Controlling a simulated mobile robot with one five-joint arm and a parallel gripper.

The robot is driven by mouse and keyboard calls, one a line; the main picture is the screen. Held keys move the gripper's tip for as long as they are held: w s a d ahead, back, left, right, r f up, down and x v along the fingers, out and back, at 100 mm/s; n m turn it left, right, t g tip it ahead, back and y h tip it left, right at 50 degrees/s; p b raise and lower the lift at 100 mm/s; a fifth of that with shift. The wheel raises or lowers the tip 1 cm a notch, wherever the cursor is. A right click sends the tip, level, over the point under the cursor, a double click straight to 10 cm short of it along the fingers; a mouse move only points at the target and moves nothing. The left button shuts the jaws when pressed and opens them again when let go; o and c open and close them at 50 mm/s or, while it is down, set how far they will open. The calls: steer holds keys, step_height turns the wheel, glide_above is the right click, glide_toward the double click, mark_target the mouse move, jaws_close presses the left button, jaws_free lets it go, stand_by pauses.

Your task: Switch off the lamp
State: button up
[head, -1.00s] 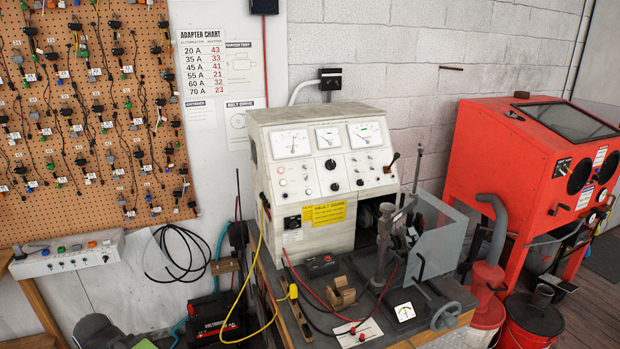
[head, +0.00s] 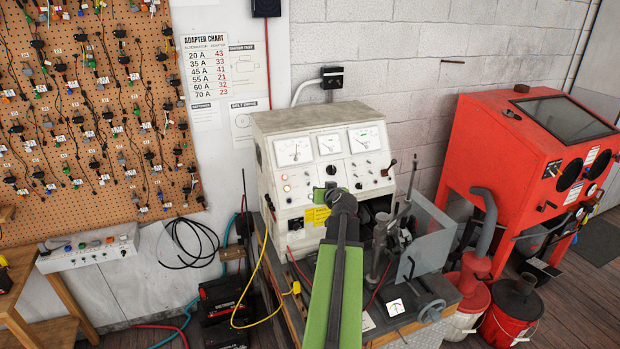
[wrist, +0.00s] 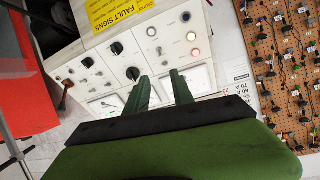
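The cream test bench (head: 290,150) has three gauges, knobs, toggles and small round indicator lights; I see no separate lamp. In the wrist view, its panel appears upside down, with a pinkish glowing round light (wrist: 195,53) and a pale round light (wrist: 191,36) near its right edge. Which of these is the task's lamp, or which switch works it, I cannot tell. My gripper (wrist: 160,80) is open and empty, its two dark green fingers apart in front of the gauges and knobs. In the head view my gripper (head: 328,194) and green arm cover the panel's lower middle.
A yellow fault-signs label (wrist: 115,12) sits on the bench front. A red blasting cabinet (head: 530,165) stands farther right. A pegboard of adapters (head: 95,120) hangs at left.

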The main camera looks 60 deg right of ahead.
mark_target(309, 183)
steer(key=b+x, duration=0.6)
steer(key=x, duration=1.1)
steer(key=shift+w+d+f+b, duration=0.1)
steer(key=shift+w+f+b, duration=0.1)
steer(key=shift+b, duration=0.2)
steer(key=shift+c, duration=0.4)
jaws_close()
